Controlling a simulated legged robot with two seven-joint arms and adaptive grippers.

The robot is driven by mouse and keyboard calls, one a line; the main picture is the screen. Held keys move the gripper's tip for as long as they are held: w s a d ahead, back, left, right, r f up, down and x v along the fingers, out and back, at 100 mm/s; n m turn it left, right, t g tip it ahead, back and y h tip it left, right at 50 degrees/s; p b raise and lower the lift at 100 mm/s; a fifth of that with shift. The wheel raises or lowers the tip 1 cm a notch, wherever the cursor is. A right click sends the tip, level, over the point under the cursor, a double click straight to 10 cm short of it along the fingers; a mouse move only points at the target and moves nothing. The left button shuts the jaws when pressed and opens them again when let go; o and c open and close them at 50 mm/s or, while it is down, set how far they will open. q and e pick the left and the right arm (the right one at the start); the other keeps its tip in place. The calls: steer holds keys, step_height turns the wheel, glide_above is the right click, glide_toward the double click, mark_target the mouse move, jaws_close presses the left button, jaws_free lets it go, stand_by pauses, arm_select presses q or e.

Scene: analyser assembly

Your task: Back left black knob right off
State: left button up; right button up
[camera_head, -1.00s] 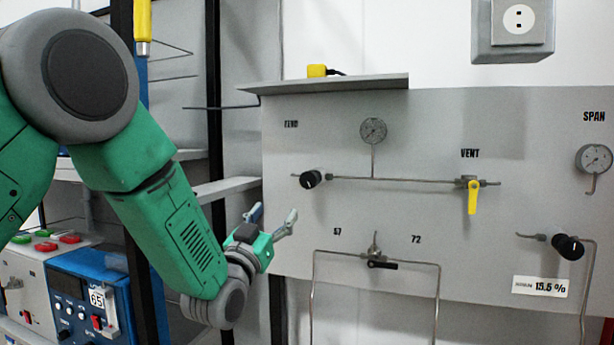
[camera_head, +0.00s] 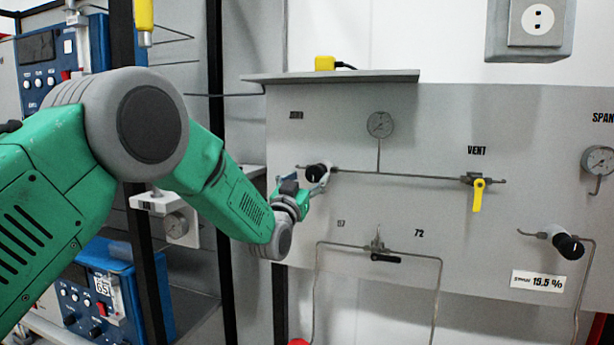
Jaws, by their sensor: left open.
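The black knob (camera_head: 316,172) sits on the left end of the upper pipe on the grey panel (camera_head: 430,130), under a small label that is too blurred to read. My left gripper (camera_head: 303,182) is open at this knob, with one finger on each side of it in the picture. I cannot tell whether the fingers touch it. A second black knob (camera_head: 567,246) sits at the lower right of the panel, near the "15.5 %" label. My right gripper is not in view.
A yellow valve handle (camera_head: 478,194) hangs below "VENT". A gauge (camera_head: 380,124) stands above the upper pipe, and a black-handled valve (camera_head: 380,257) is below. A grey shelf (camera_head: 345,76) juts out above the panel. Dark rack posts (camera_head: 216,100) and blue instruments (camera_head: 100,290) are at the left.

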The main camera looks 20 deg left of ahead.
arm_select(q)
steer(key=d, duration=0.1)
steer(key=d+r, duration=0.1)
steer(key=shift+s+d, duration=0.25)
steer(key=shift+d, duration=0.05)
steer(key=c, duration=1)
steer(key=shift+s, duration=0.1)
steer(key=shift+c, duration=0.7)
steer(key=shift+a, duration=0.5)
steer(key=shift+d, duration=0.15)
steer(key=shift+d, duration=0.1)
steer(key=o, duration=1.1)
steer(key=shift+o, duration=0.2)
steer(key=shift+w+f, duration=0.2)
steer(key=shift+w, duration=0.1)
steer(key=shift+s, duration=0.1)
